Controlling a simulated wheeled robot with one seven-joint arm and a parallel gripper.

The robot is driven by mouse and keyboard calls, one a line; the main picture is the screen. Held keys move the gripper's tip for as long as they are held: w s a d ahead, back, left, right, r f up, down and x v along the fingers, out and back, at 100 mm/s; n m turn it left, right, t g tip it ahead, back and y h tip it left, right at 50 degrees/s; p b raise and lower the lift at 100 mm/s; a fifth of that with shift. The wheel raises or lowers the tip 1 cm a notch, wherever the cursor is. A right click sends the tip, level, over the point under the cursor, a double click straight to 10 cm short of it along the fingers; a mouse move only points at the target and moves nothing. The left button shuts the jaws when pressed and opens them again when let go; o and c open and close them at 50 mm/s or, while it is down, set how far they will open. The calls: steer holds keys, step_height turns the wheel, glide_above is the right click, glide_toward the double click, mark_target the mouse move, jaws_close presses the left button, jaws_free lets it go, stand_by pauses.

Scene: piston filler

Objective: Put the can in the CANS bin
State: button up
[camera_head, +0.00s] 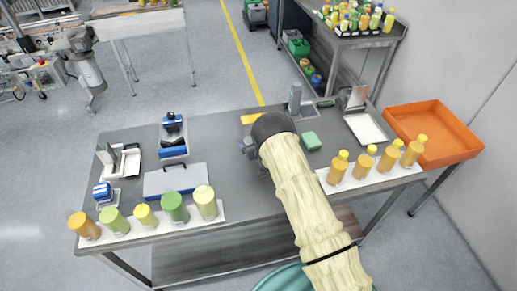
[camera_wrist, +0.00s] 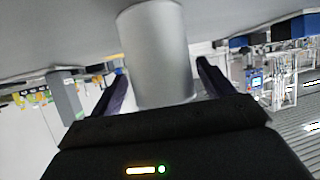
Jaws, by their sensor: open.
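A plain silver-grey cylinder, which looks like the can (camera_wrist: 154,50), stands against the grey table surface (camera_wrist: 60,25) in the wrist view, which appears upside down. My gripper (camera_wrist: 160,68) is open, with one dark finger on each side of the can. I cannot tell whether either finger touches it. In the head view my cream-sleeved arm reaches over the table (camera_head: 235,135) and hides the fingers and the can. No CANS label is readable. An orange bin (camera_head: 435,135) stands at the right end of the table, and a teal round rim (camera_head: 290,280) shows at the bottom edge.
Bottles of orange and green liquid (camera_head: 175,207) line the table's front left, and orange bottles (camera_head: 365,162) its front right. A blue-grey case (camera_head: 175,181), a green block (camera_head: 311,141), a grey upright device (camera_head: 295,98) and a white tray (camera_head: 366,129) are also on the table.

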steer(key=b+v, duration=0.2)
steer(key=v, duration=0.9)
steer(key=shift+s+b, duration=0.4)
steer(key=shift+d+r, duration=0.15)
steer(key=shift+r, duration=0.05)
steer(key=s+d+r+m+g+h, duration=0.3)
steer(key=s+d+r+h, duration=0.3)
steer(key=d+r, duration=0.5)
steer(key=s+d+r+g, duration=0.2)
steer(key=s, duration=0.5)
steer(key=s+d+r+m+g, duration=0.1)
steer(key=s+d+r+g, duration=0.1)
steer(key=s, duration=0.5)
steer(key=s+d+r+m+g, duration=0.1)
steer(key=s+r, duration=0.2)
steer(key=s, duration=0.5)
steer(key=shift+d+g, duration=0.4)
steer(key=shift+o, duration=0.6)
